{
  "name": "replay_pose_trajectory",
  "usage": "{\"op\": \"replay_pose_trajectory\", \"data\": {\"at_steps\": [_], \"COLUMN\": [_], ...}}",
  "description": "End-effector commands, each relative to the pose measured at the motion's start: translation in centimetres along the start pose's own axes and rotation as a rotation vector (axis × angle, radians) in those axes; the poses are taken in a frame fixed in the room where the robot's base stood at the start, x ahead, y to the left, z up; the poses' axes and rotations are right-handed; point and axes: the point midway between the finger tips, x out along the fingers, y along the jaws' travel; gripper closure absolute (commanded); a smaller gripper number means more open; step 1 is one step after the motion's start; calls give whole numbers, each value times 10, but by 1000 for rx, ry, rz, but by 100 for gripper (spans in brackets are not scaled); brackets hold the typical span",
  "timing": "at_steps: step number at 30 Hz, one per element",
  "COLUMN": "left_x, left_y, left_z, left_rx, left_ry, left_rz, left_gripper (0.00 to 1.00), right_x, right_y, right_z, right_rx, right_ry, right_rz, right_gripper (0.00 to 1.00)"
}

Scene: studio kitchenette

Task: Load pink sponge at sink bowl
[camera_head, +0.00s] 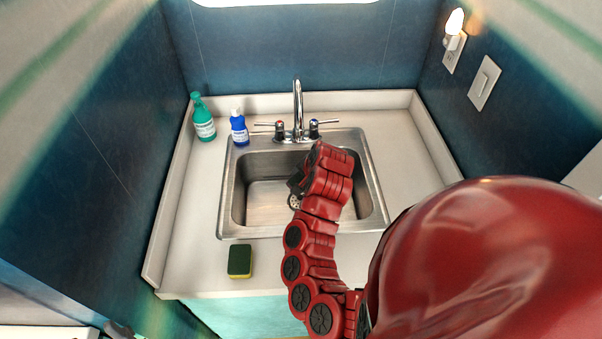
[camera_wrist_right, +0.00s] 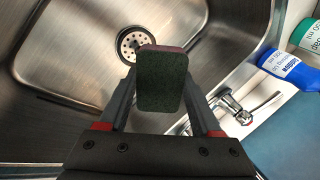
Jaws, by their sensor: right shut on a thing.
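The pink sponge (camera_wrist_right: 162,80) shows in the right wrist view as a dark green scouring face with a thin pink edge at its top. My right gripper (camera_wrist_right: 160,98) is shut on it, one finger on each side. In the head view my right gripper (camera_head: 297,184) is over the steel sink bowl (camera_head: 258,185), and the arm hides the sponge. In the wrist view the sink bowl (camera_wrist_right: 60,45) lies behind the sponge, with its drain (camera_wrist_right: 133,42) partly covered by it. My left gripper is not in view.
A yellow-green sponge (camera_head: 240,261) lies on the counter in front of the sink. A green bottle (camera_head: 203,118) and a blue bottle (camera_head: 239,128) stand at the back left. The faucet (camera_head: 298,112) rises behind the bowl. The counter right of the sink (camera_head: 405,150) is clear.

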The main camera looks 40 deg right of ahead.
Motion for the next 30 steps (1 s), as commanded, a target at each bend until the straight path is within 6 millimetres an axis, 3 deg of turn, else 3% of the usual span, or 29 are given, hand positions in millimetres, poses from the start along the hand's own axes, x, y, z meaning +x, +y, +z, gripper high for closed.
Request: {"op": "replay_pose_trajectory", "data": {"at_steps": [19,30], "left_x": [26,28], "left_y": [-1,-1], "left_z": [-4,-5], "left_rx": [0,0], "left_ry": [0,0], "left_rz": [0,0], "left_gripper": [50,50], "right_x": [-51,-56], "right_y": [-27,-30], "right_z": [-6,-7], "right_rx": [-1,0], "right_ry": [-2,-2], "right_rz": [2,1], "right_gripper": [79,79]}}
